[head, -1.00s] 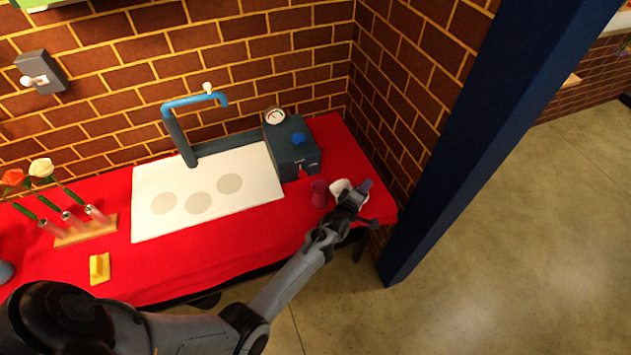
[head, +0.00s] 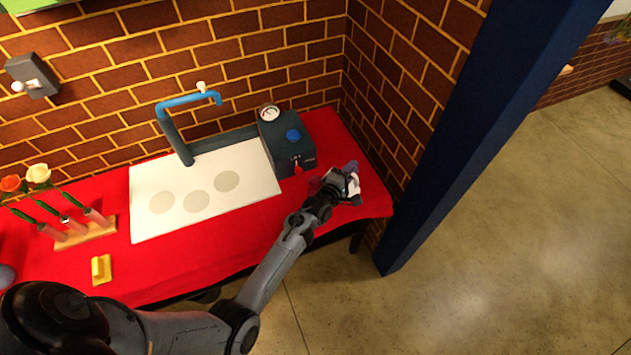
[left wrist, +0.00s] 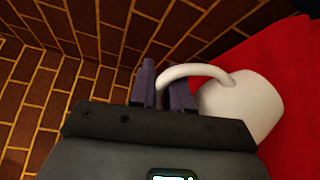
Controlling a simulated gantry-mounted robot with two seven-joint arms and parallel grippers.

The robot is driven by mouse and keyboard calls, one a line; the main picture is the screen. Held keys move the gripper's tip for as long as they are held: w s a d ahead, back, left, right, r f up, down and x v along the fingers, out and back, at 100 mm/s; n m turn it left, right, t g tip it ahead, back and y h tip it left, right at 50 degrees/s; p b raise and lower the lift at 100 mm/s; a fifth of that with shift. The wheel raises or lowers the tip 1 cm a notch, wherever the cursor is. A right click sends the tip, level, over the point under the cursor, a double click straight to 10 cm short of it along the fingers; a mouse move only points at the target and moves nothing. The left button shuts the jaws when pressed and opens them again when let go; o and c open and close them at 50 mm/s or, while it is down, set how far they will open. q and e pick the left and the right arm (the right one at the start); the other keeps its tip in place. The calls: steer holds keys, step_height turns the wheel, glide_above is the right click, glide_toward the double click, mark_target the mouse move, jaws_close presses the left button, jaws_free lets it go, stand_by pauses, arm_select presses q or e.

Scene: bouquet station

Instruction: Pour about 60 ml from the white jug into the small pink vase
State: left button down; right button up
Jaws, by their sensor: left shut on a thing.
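My left gripper (head: 345,174) is shut on the handle of the white jug (head: 354,187), near the right end of the red table. In the left wrist view the fingers (left wrist: 163,85) close on the looped handle, and the jug's white body (left wrist: 248,108) shows to their right. How far the jug is tilted is hard to tell. I cannot see the vase's mouth or any water. My right gripper is not in view.
A white board (head: 215,212) under a blue tap (head: 187,103) lies to the left. Flowers stand in a wooden rack (head: 90,232) near a yellow block (head: 102,269). Brick walls close the corner.

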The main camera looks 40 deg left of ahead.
mark_target(354, 189)
arm_select(q)
steer(key=shift+s+a+r+n+t, duration=0.2)
steer(key=shift+a+r+n, duration=0.45)
steer(key=shift+n, duration=0.15)
steer(key=shift+s+a+r+n+t, duration=0.2)
steer(key=shift+a+r+n, duration=0.45)
steer(key=shift+n, duration=0.15)
stand_by(2.3)
steer(key=shift+s+a+f+n+b, duration=0.1)
steer(key=shift+a+n+b, duration=0.2)
steer(key=shift+a, duration=0.1)
stand_by(0.5)
steer(key=shift+d+m+p, duration=0.3)
steer(key=shift+m, duration=0.1)
steer(key=d+f+m, duration=0.1)
steer(key=w+d+f+m, duration=0.1)
steer(key=shift+d+g, duration=0.3)
steer(key=shift+d, duration=0.05)
steer(key=shift+d+f+m, duration=0.15)
steer(key=shift+d+m, duration=0.1)
steer(key=shift+m, duration=0.15)
steer(key=shift+a+f+m, duration=0.1)
steer(key=shift+f+m, duration=0.2)
steer(key=shift+m, duration=0.1)
steer(key=shift+w+d+f+m+g+y+b, duration=0.3)
steer(key=shift+d+f+m+g, duration=0.2)
steer(key=shift+d+f+m, duration=0.2)
steer(key=shift+f, duration=0.1)
